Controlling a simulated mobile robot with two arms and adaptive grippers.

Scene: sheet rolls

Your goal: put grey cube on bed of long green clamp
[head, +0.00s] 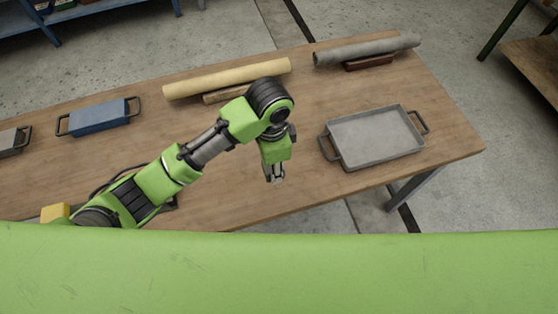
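I see no grey cube and no long green clamp in the head view. My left arm comes in from the lower left, and its gripper (275,176) points down over the middle of the table, left of a grey tray. The fingertips are small and close together here, and I cannot tell whether they are open or shut. I see nothing clearly held in them. My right gripper is not in view.
On the wooden table (300,200) are the grey two-handled tray (375,137), a blue two-handled one (98,116), another grey one (10,140), a yellowish roll (227,78), a grey roll (366,49) and a yellow block (55,213). The table's right corner is clear.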

